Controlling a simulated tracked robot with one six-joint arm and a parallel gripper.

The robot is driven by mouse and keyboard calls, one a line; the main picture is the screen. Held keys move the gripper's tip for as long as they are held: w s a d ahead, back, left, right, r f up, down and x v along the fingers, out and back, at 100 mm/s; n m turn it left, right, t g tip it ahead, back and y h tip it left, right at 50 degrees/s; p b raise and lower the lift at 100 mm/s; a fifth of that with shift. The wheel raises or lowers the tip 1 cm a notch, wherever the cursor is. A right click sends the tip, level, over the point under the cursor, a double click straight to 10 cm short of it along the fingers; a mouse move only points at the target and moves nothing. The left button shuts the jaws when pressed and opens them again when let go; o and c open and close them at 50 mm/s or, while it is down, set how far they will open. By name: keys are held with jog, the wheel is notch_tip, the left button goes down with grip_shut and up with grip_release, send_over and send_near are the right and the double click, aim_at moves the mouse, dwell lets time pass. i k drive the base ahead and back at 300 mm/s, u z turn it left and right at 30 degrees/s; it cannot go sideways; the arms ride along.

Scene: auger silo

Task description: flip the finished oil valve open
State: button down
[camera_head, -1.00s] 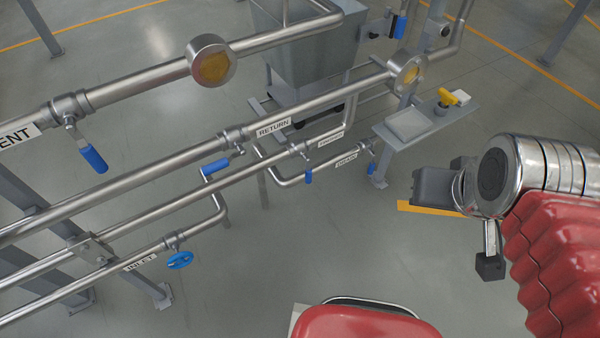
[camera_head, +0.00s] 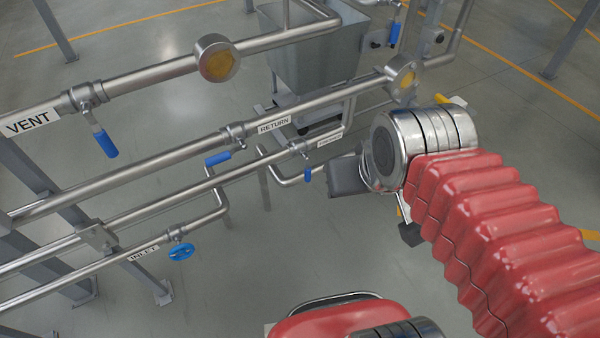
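A small blue lever handle (camera_head: 308,174) hangs down from a valve on a thin pipe in the middle of the view. A white label (camera_head: 330,139) is just right of that valve; its print is too small to read surely. My gripper (camera_head: 410,233) is right of the handle and apart from it in the picture. Only a dark tip shows below my wrist, so its opening is hidden. No held thing shows.
Several parallel pipes cross the left. A grey hopper (camera_head: 315,60) stands behind. The floor below the pipes is clear.

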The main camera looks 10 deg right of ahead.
aim_at(308, 169)
jog(key=u, duration=0.5)
jog(key=i, duration=1)
jog(key=u, duration=0.1)
